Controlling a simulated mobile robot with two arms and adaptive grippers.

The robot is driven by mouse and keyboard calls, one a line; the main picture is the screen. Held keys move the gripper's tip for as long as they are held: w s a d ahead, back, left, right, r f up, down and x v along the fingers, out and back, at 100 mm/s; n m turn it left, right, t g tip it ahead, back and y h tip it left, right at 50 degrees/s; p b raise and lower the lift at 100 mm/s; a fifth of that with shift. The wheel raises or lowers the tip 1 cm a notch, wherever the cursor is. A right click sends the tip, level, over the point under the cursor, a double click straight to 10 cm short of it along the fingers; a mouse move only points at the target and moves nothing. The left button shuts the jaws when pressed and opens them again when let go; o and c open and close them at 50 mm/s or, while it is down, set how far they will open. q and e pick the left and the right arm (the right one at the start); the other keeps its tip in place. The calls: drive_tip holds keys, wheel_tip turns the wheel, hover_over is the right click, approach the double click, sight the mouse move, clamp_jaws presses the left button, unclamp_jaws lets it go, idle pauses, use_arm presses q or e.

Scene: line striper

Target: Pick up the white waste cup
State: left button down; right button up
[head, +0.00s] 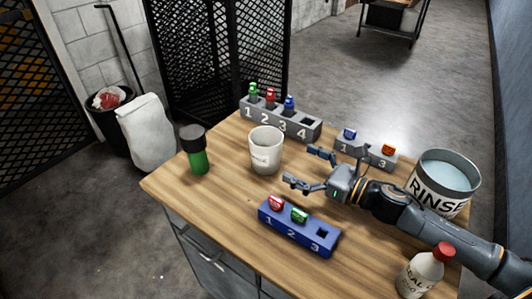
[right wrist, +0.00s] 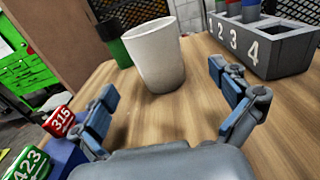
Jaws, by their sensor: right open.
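The white waste cup (head: 265,152) stands upright on the wooden table, left of my right gripper in the head view. My right gripper (head: 302,168) is open and empty, its two fingers pointing at the cup. In the right wrist view the cup (right wrist: 157,55) stands ahead of and between the open fingers (right wrist: 165,105), apart from them. My left gripper is not in view.
A green bottle with a dark cap (head: 197,150) stands left of the cup. A grey numbered rack (head: 281,122) is behind it, a smaller grey rack (head: 366,152) to the right. A blue rack (head: 299,229) is in front. A RINSE bucket (head: 444,187) and red-capped bottle (head: 420,273) stand right.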

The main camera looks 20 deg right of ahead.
sight(280, 152)
drive_tip(key=x, duration=0.1)
drive_tip(key=p+x, duration=0.1)
drive_tip(key=x, duration=0.1)
drive_tip(key=shift+w+a+r, duration=0.2)
drive_tip(key=shift+w, duration=0.05)
drive_tip(key=p+x, duration=0.1)
drive_tip(key=x, duration=0.4)
drive_tip(key=shift+a+f, duration=0.15)
drive_tip(key=shift+a, duration=0.15)
drive_tip(key=shift+w+a+f, duration=0.1)
drive_tip(key=shift+w+a, duration=0.1)
drive_tip(key=shift+a, duration=0.05)
drive_tip(key=shift+c, duration=0.2)
drive_tip(key=c, duration=1.2)
